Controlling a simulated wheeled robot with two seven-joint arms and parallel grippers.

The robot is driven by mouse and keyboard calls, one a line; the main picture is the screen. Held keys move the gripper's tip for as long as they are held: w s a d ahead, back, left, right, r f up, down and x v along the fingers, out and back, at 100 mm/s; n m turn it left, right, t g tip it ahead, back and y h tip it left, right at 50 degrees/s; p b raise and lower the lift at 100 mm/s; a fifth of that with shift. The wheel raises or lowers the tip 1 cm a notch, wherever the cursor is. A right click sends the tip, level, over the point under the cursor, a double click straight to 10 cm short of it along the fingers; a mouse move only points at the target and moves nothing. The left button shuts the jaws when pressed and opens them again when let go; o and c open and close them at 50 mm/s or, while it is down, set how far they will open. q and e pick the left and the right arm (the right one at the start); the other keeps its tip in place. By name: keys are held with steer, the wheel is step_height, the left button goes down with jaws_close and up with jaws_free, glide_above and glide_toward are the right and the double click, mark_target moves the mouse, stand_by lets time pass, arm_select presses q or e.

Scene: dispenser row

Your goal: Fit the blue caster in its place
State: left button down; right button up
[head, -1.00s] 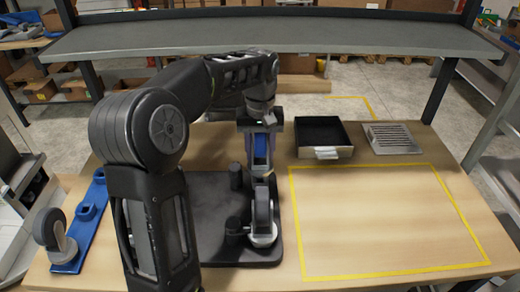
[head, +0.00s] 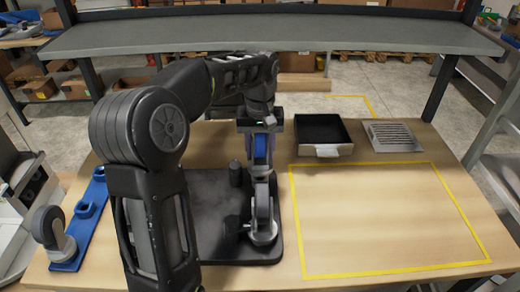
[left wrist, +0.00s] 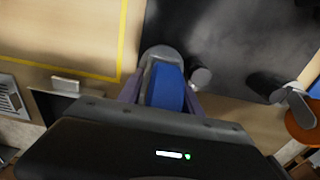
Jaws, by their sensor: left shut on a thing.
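My left gripper (head: 262,165) is shut on the blue caster (head: 260,149), over the right side of the dark board (head: 210,190). In the left wrist view the blue wheel (left wrist: 165,87) sits between the fingers, with a rounded grey part just beyond it. A grey caster (head: 263,212) stands wheel-up at the board's near right, just in front of the held one. The blue caster's lower end is hidden, so I cannot tell whether it touches the board. A dark post (head: 235,175) stands left of the gripper. My right gripper is out of view.
A blue rack (head: 92,210) with a grey caster (head: 46,228) lies at the left. A black open drawer (head: 322,134) and a slotted metal tray (head: 393,136) sit at the back right. The yellow-outlined area (head: 385,220) is clear. A shelf (head: 280,35) spans behind.

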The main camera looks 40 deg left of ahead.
mark_target(260, 136)
arm_select(q)
steer(key=shift+f+b, duration=0.9)
steer(key=shift+f, duration=0.5)
steer(key=c, duration=0.7)
jaws_free()
steer(key=shift+r, duration=0.1)
steer(key=shift+r, duration=0.25)
step_height(260, 136, up, 4)
steer(key=shift+f, duration=0.2)
step_height(260, 136, up, 4)
steer(key=shift+f+p, duration=0.15)
steer(key=shift+p, duration=0.6)
steer(key=shift+f, duration=0.1)
